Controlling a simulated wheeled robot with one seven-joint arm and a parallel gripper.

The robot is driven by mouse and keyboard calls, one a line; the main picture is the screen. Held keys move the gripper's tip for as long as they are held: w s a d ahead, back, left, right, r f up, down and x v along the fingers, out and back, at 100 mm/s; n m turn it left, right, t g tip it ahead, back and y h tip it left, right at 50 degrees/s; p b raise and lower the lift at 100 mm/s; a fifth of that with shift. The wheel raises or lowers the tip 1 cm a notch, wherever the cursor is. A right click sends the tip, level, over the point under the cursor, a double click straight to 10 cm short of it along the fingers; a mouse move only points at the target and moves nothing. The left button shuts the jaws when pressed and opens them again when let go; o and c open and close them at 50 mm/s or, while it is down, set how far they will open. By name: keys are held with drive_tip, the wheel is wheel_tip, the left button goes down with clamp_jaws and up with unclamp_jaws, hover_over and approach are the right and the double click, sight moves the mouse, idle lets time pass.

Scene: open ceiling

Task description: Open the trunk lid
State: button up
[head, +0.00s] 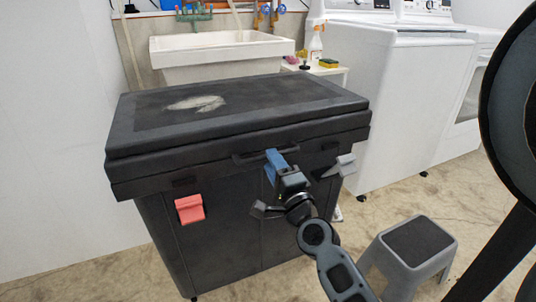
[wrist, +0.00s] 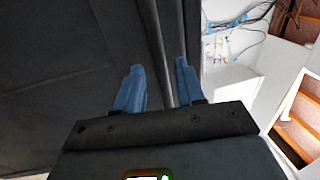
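The black trunk (head: 225,235) stands in the middle of the head view, and its lid (head: 240,118) lies closed on top. The lid has a pale worn patch. A dark handle (head: 250,156) runs along the lid's front edge. My gripper (head: 276,160) is at this handle, its blue fingers partly covering it. In the wrist view, my gripper (wrist: 160,88) is open. A dark bar, seemingly the handle (wrist: 160,45), runs between the spread fingers. I cannot tell whether either finger touches it.
A red piece (head: 190,208) is on the trunk's front. A grey step stool (head: 412,250) stands at the lower right. A white sink (head: 220,50) is behind the trunk, and a white washer (head: 385,90) stands close on its right. A wall is at left.

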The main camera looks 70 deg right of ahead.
drive_tip(key=shift+p+x, duration=0.3)
drive_tip(key=shift+x, duration=1.35)
drive_tip(key=shift+c, duration=0.4)
clamp_jaws()
